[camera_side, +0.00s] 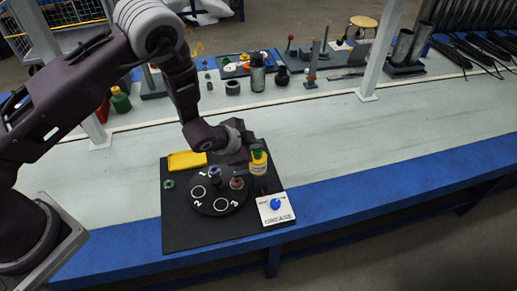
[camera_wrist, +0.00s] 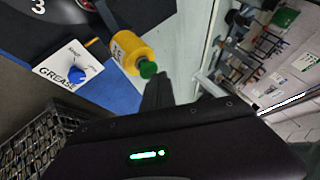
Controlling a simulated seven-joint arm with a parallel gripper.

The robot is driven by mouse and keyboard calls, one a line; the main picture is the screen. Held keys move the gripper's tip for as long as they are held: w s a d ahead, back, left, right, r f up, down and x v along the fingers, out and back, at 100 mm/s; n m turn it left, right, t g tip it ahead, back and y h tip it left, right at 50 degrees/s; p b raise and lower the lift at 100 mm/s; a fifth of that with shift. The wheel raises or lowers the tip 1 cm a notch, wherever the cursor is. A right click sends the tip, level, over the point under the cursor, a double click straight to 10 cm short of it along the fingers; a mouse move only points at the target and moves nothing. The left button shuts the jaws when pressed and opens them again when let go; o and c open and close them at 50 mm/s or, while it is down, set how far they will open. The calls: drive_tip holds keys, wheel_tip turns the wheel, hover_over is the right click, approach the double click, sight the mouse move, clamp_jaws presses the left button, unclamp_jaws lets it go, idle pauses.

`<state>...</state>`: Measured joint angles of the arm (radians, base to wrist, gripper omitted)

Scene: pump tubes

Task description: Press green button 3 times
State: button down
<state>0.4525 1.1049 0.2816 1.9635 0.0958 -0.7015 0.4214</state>
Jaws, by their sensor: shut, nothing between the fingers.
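The green button appears to be the green cap (camera_side: 257,155) on top of a yellow bottle (camera_side: 259,168), which stands upright at the right rear of a black board (camera_side: 180,225). In the wrist view the green cap (camera_wrist: 148,69) and the yellow bottle (camera_wrist: 129,50) lie just beyond my gripper (camera_wrist: 158,78). My gripper is shut and empty, with its dark fingertips close to the cap. In the side view my gripper (camera_side: 247,153) is right beside the cap, partly hidden by its own body. I cannot tell whether they touch.
A white GREASE plate with a blue knob (camera_side: 275,204) sits in front of the bottle. A black disc with numbered rings (camera_side: 228,206), a blue-topped part (camera_side: 214,172) and a reddish part (camera_side: 237,183) are to the left. A yellow tray (camera_side: 187,160) lies behind.

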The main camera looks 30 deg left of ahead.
sight(255, 152)
idle(0.4)
drive_tip(key=shift+f, duration=0.55)
drive_tip(key=shift+r, duration=3.6)
wheel_tip(255, 152, down, 6)
drive_tip(key=shift+f, duration=0.1)
idle(0.8)
